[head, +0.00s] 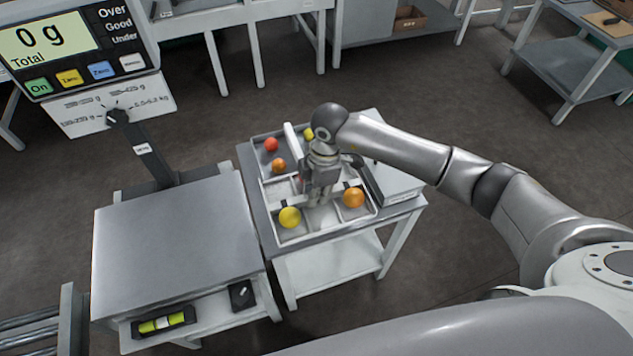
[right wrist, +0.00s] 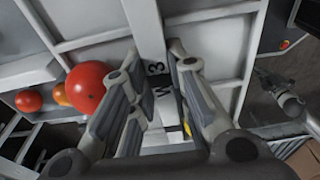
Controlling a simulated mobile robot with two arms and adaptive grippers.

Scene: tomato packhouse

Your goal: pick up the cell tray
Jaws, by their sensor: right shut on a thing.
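The cell tray (head: 320,222) is pale, divided into cells, and sits on a small grey stand. Its cells hold a red tomato (head: 271,144), a small orange one (head: 279,166), a yellow-green one (head: 309,134), a larger orange one (head: 353,198) and a yellow one (head: 289,217). My right gripper (head: 317,195) points down over the tray's middle. In the right wrist view its fingers (right wrist: 158,110) are shut on the tray's white central bar (right wrist: 146,35), which bears dark lettering. The gripper hides part of the middle cells. My left gripper is not in view.
A scale with a bare grey platform (head: 175,240) and a display reading 0 g (head: 50,45) stands left of the stand (head: 335,262). A grey box-like item (head: 395,180) lies right of the tray. Benches stand at the back, with open floor between.

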